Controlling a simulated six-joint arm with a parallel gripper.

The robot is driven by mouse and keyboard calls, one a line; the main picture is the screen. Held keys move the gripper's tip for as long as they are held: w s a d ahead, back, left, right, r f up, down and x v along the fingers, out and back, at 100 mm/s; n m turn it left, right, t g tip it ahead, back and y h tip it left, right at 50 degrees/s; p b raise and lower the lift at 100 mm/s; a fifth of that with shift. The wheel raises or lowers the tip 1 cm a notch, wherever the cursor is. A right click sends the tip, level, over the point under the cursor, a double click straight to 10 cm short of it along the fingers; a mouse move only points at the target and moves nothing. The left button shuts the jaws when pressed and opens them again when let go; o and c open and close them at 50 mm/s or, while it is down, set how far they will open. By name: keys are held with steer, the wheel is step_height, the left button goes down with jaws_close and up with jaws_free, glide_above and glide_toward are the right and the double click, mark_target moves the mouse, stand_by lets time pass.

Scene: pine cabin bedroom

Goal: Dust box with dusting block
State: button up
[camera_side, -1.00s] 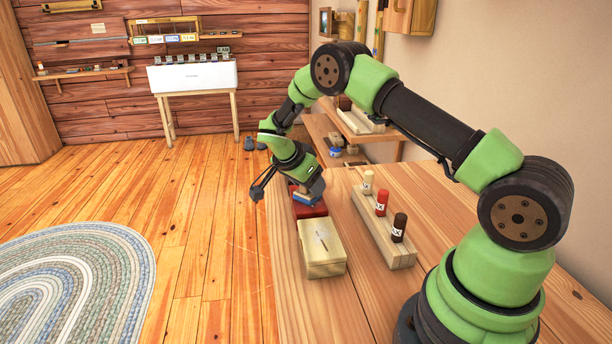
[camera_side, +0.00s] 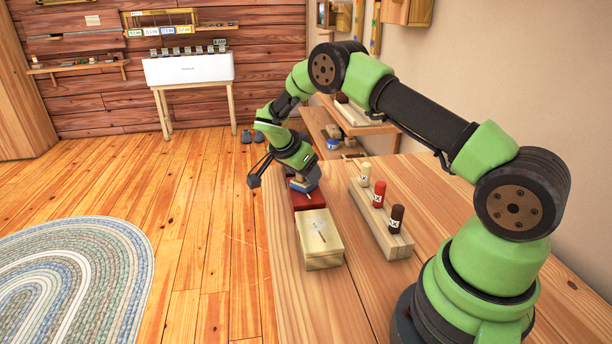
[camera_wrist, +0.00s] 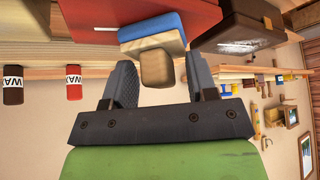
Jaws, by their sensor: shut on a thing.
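My gripper (camera_side: 300,179) is shut on the wooden grip of the dusting block, which has a blue layer (camera_side: 303,187). In the wrist view the grip (camera_wrist: 157,68) sits between the two fingers, with the blue layer (camera_wrist: 152,46) and a tan layer beyond it. The block is over or against a flat red thing (camera_side: 312,201) behind the box; I cannot tell whether they touch. The pale wooden box (camera_side: 328,251) stands nearer the side camera, lid shut, with a greyish mark on top.
A wooden rack (camera_side: 383,234) holding white, red and dark brown bottles stands right of the box. The table's left edge runs close beside the box and the red thing. The tabletop (camera_side: 312,306) in front of the box is clear.

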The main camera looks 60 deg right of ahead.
steer(key=shift+w+d, duration=1.1)
steer(key=shift+d, duration=0.05)
steer(key=shift+r, duration=4.05)
